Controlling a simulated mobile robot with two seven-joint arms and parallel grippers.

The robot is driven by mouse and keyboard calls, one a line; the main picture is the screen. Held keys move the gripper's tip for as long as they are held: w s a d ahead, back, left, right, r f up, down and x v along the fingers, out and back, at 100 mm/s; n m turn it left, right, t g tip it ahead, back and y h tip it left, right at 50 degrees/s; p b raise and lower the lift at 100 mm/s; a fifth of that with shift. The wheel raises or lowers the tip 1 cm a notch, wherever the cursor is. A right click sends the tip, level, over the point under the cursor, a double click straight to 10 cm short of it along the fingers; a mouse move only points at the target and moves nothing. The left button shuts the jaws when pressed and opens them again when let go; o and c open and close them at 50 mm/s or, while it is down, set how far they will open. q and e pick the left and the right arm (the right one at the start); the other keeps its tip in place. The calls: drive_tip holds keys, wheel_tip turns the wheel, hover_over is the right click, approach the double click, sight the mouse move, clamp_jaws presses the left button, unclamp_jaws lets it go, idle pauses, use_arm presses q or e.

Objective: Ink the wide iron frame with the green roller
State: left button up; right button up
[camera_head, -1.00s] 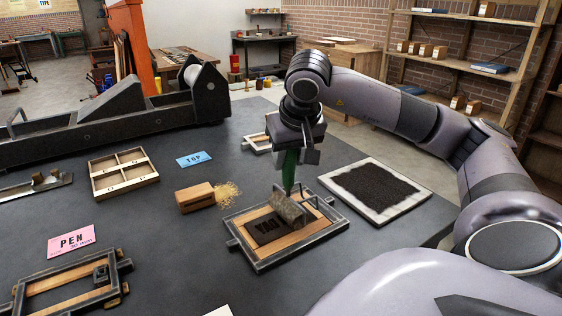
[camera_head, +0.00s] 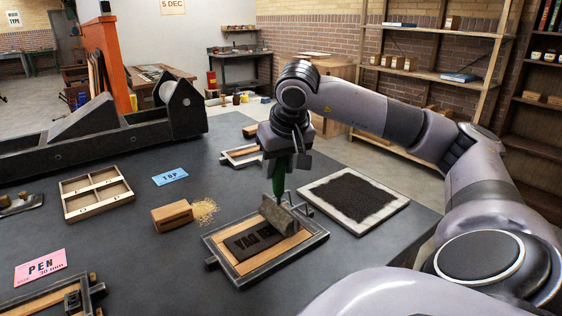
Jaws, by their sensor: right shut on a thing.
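The wide iron frame (camera_head: 304,254) lies flat on the dark table, with pale wood pieces around a dark block of type (camera_head: 250,241). My right gripper (camera_head: 283,166) is shut on the green handle (camera_head: 279,184) of the roller and holds it upright over the frame. The roller's dark grey cylinder (camera_head: 284,213) is at the far right end of the type block and hides that end. It looks in contact, but I cannot tell for sure. My left gripper is not in view.
A black ink slab with a pale border (camera_head: 392,218) lies right of the frame. A wooden block (camera_head: 172,218), a compartment tray (camera_head: 82,205), a blue card (camera_head: 170,176) and a pink card (camera_head: 40,267) lie left. Another iron frame (camera_head: 40,303) is at lower left.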

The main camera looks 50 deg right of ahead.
drive_tip(key=w+a+p, duration=0.3)
drive_tip(key=a, duration=0.7)
drive_tip(key=shift+a+p, duration=0.3)
idle(0.6)
drive_tip(key=shift+w+r, duration=0.1)
drive_tip(key=shift+r, duration=2.45)
